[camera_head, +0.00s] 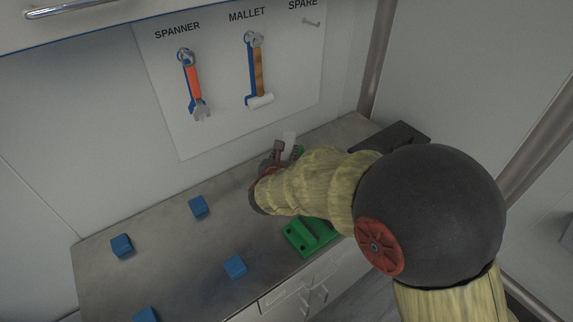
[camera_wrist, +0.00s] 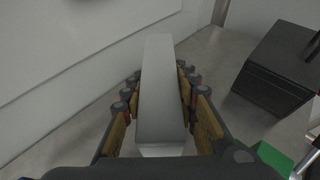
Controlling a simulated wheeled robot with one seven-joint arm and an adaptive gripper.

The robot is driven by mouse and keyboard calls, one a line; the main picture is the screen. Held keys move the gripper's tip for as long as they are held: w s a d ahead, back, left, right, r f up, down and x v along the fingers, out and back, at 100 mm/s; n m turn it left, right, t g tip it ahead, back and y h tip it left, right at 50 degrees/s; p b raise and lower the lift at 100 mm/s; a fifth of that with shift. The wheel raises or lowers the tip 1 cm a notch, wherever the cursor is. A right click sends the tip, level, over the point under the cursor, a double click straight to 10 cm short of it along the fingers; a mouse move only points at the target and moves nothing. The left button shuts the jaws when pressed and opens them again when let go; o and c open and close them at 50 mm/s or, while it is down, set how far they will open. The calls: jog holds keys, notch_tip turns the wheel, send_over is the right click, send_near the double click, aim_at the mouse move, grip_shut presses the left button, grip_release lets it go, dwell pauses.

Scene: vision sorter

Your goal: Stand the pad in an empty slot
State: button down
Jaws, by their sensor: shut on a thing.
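The pad is a pale grey-white slab (camera_wrist: 159,85) standing lengthwise between the fingers in the wrist view. My gripper (camera_wrist: 160,78) is shut on it, one finger along each side. In the head view a small pale part of the pad (camera_head: 289,138) shows above my gripper (camera_head: 282,153), over the far part of the bench. A green fixture (camera_head: 302,237) sits on the bench below my arm; my arm hides much of it, and I cannot tell its slots. A green piece (camera_wrist: 272,157) also shows at lower right in the wrist view.
A black box (camera_head: 405,135) stands at the bench's far right end, also in the wrist view (camera_wrist: 277,70). Several blue blocks (camera_head: 198,206) lie across the left of the bench (camera_head: 165,255). A tool board with a spanner (camera_head: 193,85) and mallet (camera_head: 257,72) hangs behind.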

jog(key=shift+w+f, duration=0.35)
jog(key=shift+w+d+f+b, duration=0.15)
jog(key=shift+f+b, duration=0.2)
jog(key=shift+f, duration=0.6)
jog(key=shift+w+f+b, duration=0.15)
jog(key=shift+f+b, duration=0.2)
jog(key=shift+f, duration=0.7)
jog(key=c, duration=1.5)
grip_release()
jog(key=shift+f, duration=0.1)
jog(key=shift+o, duration=0.6)
